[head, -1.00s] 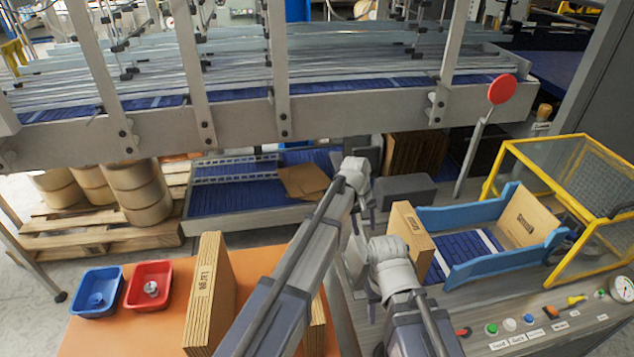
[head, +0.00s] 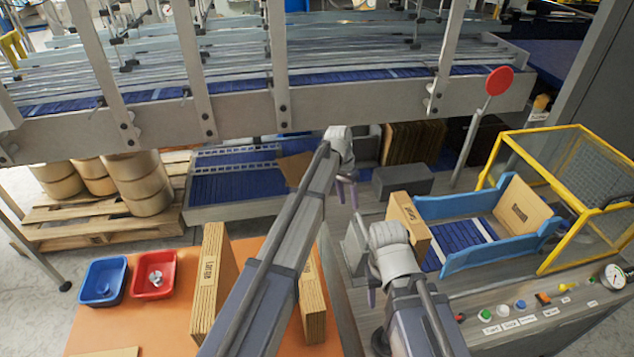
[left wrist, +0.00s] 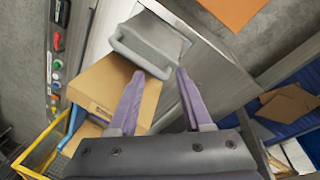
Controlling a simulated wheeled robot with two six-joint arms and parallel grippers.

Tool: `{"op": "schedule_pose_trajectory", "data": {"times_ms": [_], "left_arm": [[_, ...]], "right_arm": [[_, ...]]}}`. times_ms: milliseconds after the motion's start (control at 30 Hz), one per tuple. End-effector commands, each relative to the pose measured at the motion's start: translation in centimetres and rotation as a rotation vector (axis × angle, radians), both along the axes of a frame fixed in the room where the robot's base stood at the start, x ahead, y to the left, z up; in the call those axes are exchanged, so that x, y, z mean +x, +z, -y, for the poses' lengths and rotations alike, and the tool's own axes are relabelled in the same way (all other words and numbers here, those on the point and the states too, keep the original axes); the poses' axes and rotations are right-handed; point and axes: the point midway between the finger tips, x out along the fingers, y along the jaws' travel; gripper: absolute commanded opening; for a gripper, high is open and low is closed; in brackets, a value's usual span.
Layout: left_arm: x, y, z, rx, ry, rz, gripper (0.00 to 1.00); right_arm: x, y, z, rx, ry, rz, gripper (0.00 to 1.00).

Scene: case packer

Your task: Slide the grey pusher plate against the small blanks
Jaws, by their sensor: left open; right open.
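The grey pusher plate (head: 355,242) stands on the machine bed, partly hidden by my right arm in the head view. Its bar handle (left wrist: 138,58) shows in the left wrist view. A brown labelled stack, seemingly the small blanks (head: 408,222), stands just right of the plate. It also shows in the left wrist view (left wrist: 112,88). I cannot tell whether plate and stack touch. My left gripper (head: 346,190) is open and empty above and beyond the plate; in the wrist view its tips lie just below the handle. My right gripper (head: 374,292) is open, low before the plate, mostly hidden.
A blue-sided tray (head: 475,208) and yellow guard (head: 548,130) lie right of the stack. A dark grey block (head: 403,180) sits behind. An orange table (head: 255,245) with brown stacks and red and blue bins is at left. Control buttons line the front right.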

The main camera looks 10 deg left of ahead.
Motion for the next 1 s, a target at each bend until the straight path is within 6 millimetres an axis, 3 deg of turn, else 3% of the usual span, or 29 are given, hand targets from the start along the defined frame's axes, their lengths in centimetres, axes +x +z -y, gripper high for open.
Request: {"op": "schedule_pose_trajectory", "data": {"times_ms": [1000], "left_arm": [[5.7, -0.3, -7.7, -0.178, -1.143, 0.117, 0.5]], "right_arm": [[0.0, -0.9, 0.0, 0.0, 0.0, 0.0, 0.5]]}}
